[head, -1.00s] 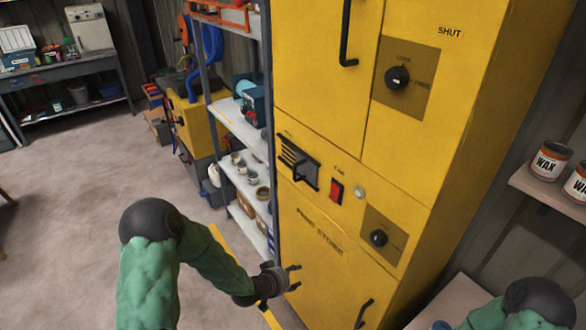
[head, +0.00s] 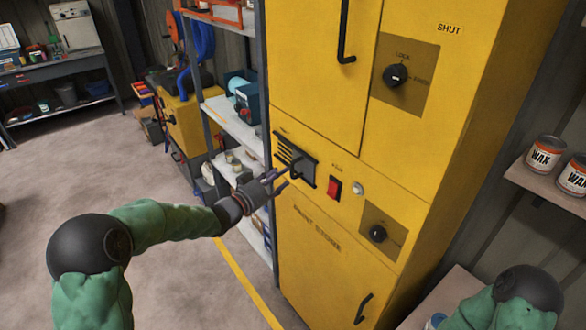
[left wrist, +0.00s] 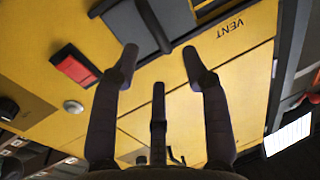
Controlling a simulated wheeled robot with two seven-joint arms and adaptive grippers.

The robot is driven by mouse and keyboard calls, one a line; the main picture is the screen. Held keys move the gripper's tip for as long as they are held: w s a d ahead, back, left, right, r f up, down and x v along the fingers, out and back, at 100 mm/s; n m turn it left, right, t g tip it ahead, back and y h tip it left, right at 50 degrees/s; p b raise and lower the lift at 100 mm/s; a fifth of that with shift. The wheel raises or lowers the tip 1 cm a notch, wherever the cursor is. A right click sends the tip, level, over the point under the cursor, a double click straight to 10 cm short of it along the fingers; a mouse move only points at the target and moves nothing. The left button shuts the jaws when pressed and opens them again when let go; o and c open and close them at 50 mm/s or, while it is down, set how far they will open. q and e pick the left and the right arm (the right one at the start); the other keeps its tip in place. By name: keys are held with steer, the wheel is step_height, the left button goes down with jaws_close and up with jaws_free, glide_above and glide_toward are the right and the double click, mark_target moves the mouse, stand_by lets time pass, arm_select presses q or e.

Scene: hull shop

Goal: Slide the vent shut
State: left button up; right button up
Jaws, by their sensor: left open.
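The vent (head: 294,162) is a dark slotted plate with a sliding cover and a protruding handle, set in the yellow cabinet (head: 318,115). Slots show at its left part, so it is not fully covered. My left gripper (head: 281,180) is open just in front of the vent's lower part, near the handle; contact cannot be told. In the left wrist view, the vent's dark cover (left wrist: 130,24) lies just beyond the spread, empty fingers (left wrist: 160,57), and a VENT label is to its right. My right gripper is out of view.
A red rocker switch (head: 333,187) and a round pale button (head: 358,188) sit right of the vent. Dark knobs (head: 396,75) and door handles (head: 343,35) stick out of the cabinet. A shelf rack (head: 230,125) stands close at left. Wax cans (head: 545,153) are at right.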

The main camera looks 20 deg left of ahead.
mark_target(293, 168)
arm_select(q)
steer(key=x, duration=0.6)
steer(key=shift+w+d, duration=0.2)
steer(key=shift+w, duration=0.15)
steer(key=shift+f, duration=0.1)
jaws_close()
